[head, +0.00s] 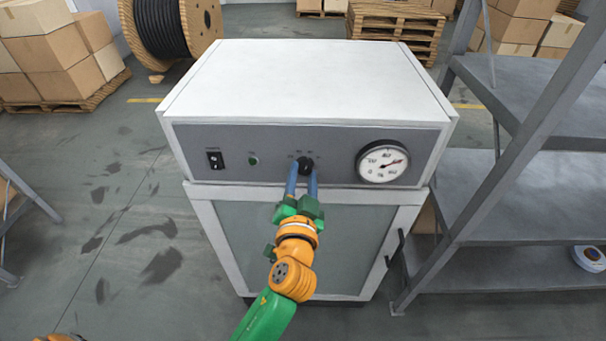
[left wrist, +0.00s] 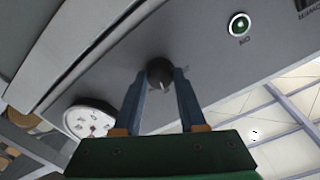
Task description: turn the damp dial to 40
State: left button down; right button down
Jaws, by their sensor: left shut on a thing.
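The black damp dial (head: 306,164) is a round knob in the middle of the grey front panel (head: 230,140) of a white cabinet, with small marks around it too small to read. My left gripper (head: 304,170) has its two blue fingers shut on the dial from the front. In the left wrist view, the dial (left wrist: 160,72) sits between the tips of my left gripper (left wrist: 160,78), and a light pointer line shows on its face. My right gripper is not in view.
A round gauge (head: 383,162) with a red needle pointing right and slightly up is right of the dial. A black switch (head: 215,160) and a green lamp (head: 253,160) are to its left. Grey shelving (head: 530,195) stands close on the right. Floor at left is mostly clear.

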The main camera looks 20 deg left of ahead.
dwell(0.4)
pick_arm(q)
jog(key=shift+c, duration=2.4)
grip_release()
jog(key=shift+s+d+f, duration=0.1)
jog(key=shift+s, duration=0.2)
jog(key=b+v, duration=0.2)
jog(key=v, duration=0.4)
jog(key=shift+s, duration=0.2)
